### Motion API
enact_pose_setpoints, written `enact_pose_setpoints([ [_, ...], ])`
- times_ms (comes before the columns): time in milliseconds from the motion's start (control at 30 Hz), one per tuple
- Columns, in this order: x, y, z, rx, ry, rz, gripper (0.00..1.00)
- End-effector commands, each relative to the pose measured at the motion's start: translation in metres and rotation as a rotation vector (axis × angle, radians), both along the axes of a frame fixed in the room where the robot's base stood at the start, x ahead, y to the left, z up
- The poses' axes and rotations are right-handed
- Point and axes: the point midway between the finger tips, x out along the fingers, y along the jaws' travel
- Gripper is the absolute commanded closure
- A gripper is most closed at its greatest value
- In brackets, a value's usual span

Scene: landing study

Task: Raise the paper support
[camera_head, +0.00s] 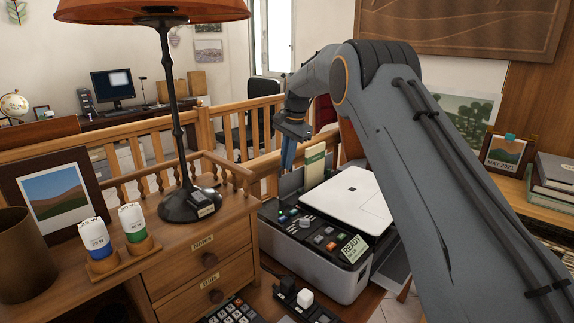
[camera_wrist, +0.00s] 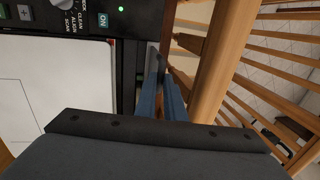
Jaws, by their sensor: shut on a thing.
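The printer (camera_head: 320,262) has a white lid (camera_head: 355,196), a front panel of buttons and a "READY" label. The dark paper support (camera_head: 291,184) stands at its back left. In the wrist view a thin dark edge of it (camera_wrist: 153,60) shows at my fingertips. My gripper (camera_head: 288,165) points down there with blue fingers, shut on the paper support; the exact contact is small and partly hidden. In the wrist view the fingers (camera_wrist: 163,85) are close together beside the printer's dark panel. A green and cream upright piece (camera_head: 315,165) stands just right of the fingers.
A wooden railing (camera_head: 233,125) runs close behind the gripper. A lamp (camera_head: 190,205) and two bulb packs stand on the drawer desk (camera_head: 200,245) at left. My arm hides the printer's right side. A framed calendar (camera_head: 503,152) and books stand at right.

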Motion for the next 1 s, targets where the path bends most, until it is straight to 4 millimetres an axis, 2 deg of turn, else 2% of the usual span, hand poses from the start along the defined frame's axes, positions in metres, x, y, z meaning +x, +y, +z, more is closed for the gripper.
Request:
enact_pose_setpoints([
  [67, 0.0, -0.001, 0.0, -0.001, -0.001, 0.0, 1.0],
  [100, 0.0, -0.001, 0.0, -0.001, -0.001, 0.0, 0.88],
  [200, 0.0, 0.0, 0.0, -0.001, -0.001, 0.0, 0.72],
  [567, 0.0, -0.001, 0.004, 0.0, -0.001, 0.0, 0.72],
  [1000, -0.008, -0.01, 0.065, -0.001, -0.002, 0.0, 0.72],
])
